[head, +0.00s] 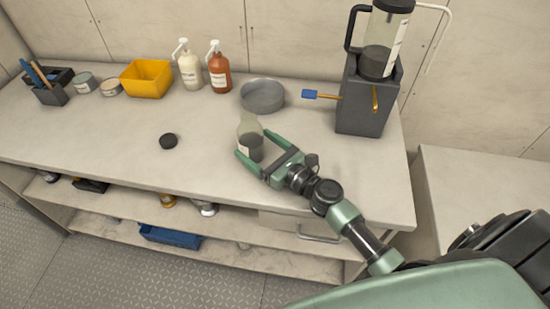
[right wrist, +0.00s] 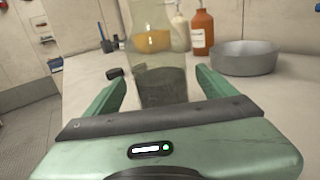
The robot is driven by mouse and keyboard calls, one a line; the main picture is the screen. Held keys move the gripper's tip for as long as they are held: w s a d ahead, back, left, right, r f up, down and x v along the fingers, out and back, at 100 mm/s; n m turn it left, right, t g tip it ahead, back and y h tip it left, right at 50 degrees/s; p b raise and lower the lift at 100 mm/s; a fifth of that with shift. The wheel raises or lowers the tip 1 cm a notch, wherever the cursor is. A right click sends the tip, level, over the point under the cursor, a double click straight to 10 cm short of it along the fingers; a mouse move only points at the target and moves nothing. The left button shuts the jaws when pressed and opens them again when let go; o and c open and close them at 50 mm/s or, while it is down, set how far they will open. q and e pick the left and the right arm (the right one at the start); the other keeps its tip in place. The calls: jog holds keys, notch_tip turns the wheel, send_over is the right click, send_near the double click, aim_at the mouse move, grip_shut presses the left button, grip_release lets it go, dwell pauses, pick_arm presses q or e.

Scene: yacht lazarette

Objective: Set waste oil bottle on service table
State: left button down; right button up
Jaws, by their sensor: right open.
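The waste oil bottle (head: 250,138) is a translucent bottle with dark contents and a pale label. It stands upright on the light service table (head: 205,150). My right gripper (head: 257,153) is open at the bottle, with a finger on either side of it. In the right wrist view the bottle (right wrist: 160,75) stands between the open fingers (right wrist: 165,90), with gaps visible on both sides. A small black cap (head: 168,141) lies on the table to the left of the bottle. My left gripper is not in view.
A grey metal pan (head: 262,95) is just behind the bottle. Two pump bottles, white (head: 190,68) and brown (head: 219,70), and a yellow bin (head: 147,78) stand along the back. A dark stand with a clear container (head: 365,100) is at right. The front left of the tabletop is clear.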

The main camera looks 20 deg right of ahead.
jog(key=b+v, duration=0.2)
jog(key=v, duration=0.6)
jog(key=shift+s+d+f, duration=0.1)
jog(key=shift+s, duration=0.05)
jog(key=shift+s+d, duration=0.2)
jog(key=shift+s, duration=0.3)
